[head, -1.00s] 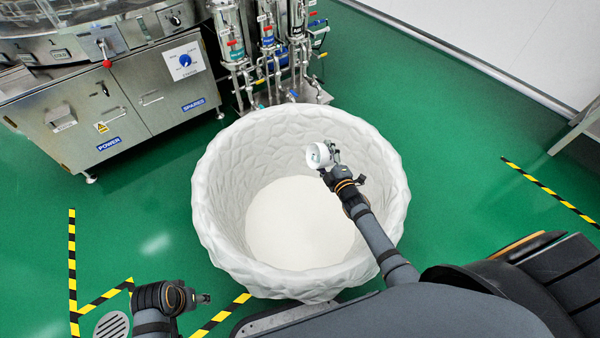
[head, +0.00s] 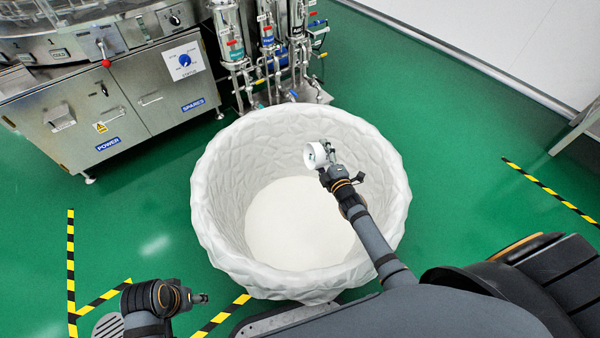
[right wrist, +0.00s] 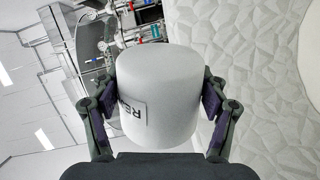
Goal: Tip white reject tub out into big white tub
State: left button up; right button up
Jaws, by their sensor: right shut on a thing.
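The white reject tub (head: 315,155) is a small round cup held over the big white tub (head: 208,190), inside its rim outline. In the head view it is tilted on its side, its opening facing left. My right gripper (head: 327,158) is shut on it. In the right wrist view the reject tub (right wrist: 158,90) sits between both fingers, with part of a label showing. What it holds cannot be made out clearly. The big tub's floor shows bare and white. My left gripper (head: 202,298) is at the lower left, outside the big tub; its jaws are too small to judge.
A steel machine with cabinets (head: 130,110) stands at the back left. Filter housings with pipes (head: 268,50) stand just behind the big tub. Green floor (head: 470,180) is clear to the right, marked with yellow-black tape (head: 550,190).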

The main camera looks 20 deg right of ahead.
jog(key=shift+a, duration=0.2)
pick_arm(q)
jog(key=shift+d, duration=0.1)
pick_arm(e)
jog(key=shift+a+r, duration=0.1)
pick_arm(q)
jog(key=shift+s+d+f+b, duration=0.1)
jog(key=shift+s+f+b, duration=0.1)
jog(key=shift+b, duration=0.2)
pick_arm(e)
jog(key=shift+a+r+n, duration=0.1)
jog(key=shift+a+n, duration=0.15)
jog(key=shift+n, duration=0.15)
pick_arm(q)
jog(key=shift+w+d+t, duration=0.1)
jog(key=shift+w+t, duration=0.3)
jog(key=shift+w, duration=0.1)
pick_arm(e)
jog(key=shift+r, duration=0.1)
jog(key=shift+a+r+n+h+b, duration=0.2)
jog(key=shift+n+h+b, duration=0.1)
jog(key=shift+n+b, duration=0.25)
pick_arm(q)
jog(key=shift+s+d+f, duration=0.15)
jog(key=shift+f, duration=0.75)
jog(key=shift+t, duration=0.3)
